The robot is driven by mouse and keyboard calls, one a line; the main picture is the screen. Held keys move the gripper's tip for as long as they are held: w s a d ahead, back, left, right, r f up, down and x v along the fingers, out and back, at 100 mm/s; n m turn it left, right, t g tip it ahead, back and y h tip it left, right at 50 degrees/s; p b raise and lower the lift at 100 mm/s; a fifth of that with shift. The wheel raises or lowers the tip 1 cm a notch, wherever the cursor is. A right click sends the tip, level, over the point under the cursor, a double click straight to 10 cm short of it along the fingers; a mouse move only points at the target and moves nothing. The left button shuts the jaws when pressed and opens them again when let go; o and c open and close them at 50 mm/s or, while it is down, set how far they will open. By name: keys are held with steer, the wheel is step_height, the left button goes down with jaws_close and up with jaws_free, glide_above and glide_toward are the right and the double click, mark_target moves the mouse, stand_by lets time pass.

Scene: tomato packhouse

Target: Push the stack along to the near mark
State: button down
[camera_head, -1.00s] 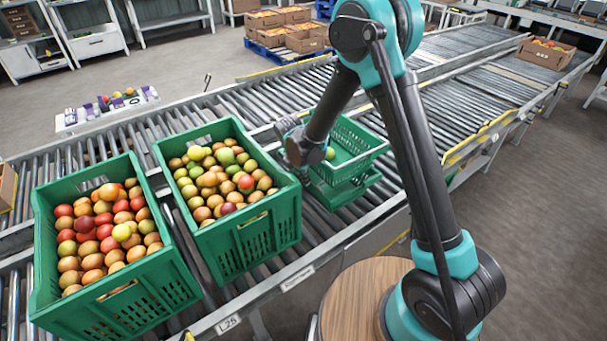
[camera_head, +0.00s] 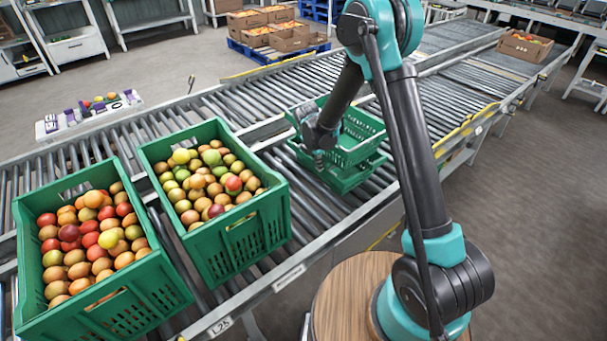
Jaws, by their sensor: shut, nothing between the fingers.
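The stack is two empty-looking green crates (camera_head: 362,150), one on the other, standing on the roller conveyor right of the filled crates. My gripper (camera_head: 319,160) is shut and empty at the stack's left end, in front of part of its wall. It looks close against the crates, but I cannot tell whether it touches. My gripper and forearm hide part of the upper crate's inside. I cannot make out the near mark with certainty.
Two green crates full of tomatoes, one at left (camera_head: 150,295) and one nearer the stack (camera_head: 262,225), stand on the conveyor. The rollers (camera_head: 440,105) right of the stack look clear. A metal side rail (camera_head: 330,250) runs along the near edge. A cardboard box (camera_head: 524,47) sits far right.

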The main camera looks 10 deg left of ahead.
steer(key=w+d, duration=3.1)
steer(key=w, duration=0.4)
steer(key=shift+d, duration=0.35)
